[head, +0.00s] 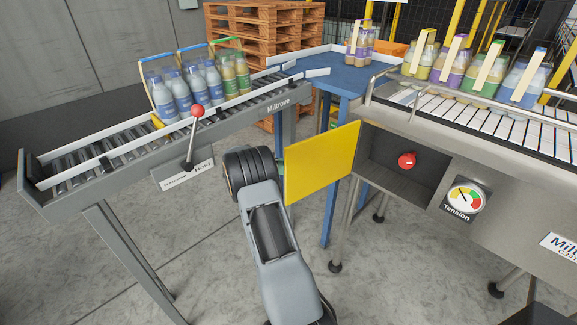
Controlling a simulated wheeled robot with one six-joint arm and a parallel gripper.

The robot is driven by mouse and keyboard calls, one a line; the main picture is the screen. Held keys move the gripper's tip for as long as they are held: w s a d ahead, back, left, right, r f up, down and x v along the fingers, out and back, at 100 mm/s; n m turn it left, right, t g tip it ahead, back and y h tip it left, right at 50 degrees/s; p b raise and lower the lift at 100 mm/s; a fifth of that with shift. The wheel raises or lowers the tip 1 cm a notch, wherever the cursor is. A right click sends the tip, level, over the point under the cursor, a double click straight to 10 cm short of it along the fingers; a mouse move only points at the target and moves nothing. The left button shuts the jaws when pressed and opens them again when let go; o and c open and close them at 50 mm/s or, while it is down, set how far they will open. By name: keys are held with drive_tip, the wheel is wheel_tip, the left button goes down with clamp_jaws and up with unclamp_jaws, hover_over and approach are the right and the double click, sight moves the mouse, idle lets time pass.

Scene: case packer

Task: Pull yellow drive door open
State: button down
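The yellow drive door (322,163) stands swung out from the conveyor housing, its right edge near the left side of the opening. The drive compartment (392,178) behind it is uncovered and shows a red knob (406,160) inside. My gripper (279,166) is at the door's left edge, at the end of my dark wrist. Its fingers are mostly hidden by the wrist, so I cannot tell whether they grip the door or only touch it.
A roller conveyor (100,170) with bottle packs and a red-knobbed lever (196,112) lies left of my arm. A tension gauge (463,196) sits right of the compartment. A blue table (345,78) stands behind the door. The floor below is mostly clear between the legs.

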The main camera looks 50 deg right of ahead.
sight(289, 150)
drive_tip(key=shift+d, duration=0.1)
idle(0.3)
drive_tip(key=c, duration=1.4)
unclamp_jaws()
drive_tip(key=shift+s+d, duration=0.1)
drive_tip(key=shift+o, duration=1.2)
drive_tip(key=shift+r, duration=0.5)
drive_tip(key=s+r, duration=0.1)
drive_tip(key=r, duration=0.1)
drive_tip(key=a+r, duration=0.1)
drive_tip(key=r, duration=0.2)
drive_tip(key=s+a+r, duration=0.1)
drive_tip(key=r, duration=0.1)
drive_tip(key=shift+s+a+r, duration=0.15)
drive_tip(key=shift+s+r, duration=0.15)
drive_tip(key=shift+r, duration=0.1)
drive_tip(key=s+a+r, duration=0.4)
drive_tip(key=s+a, duration=0.3)
drive_tip(key=s, duration=0.1)
drive_tip(key=shift+b, duration=0.3)
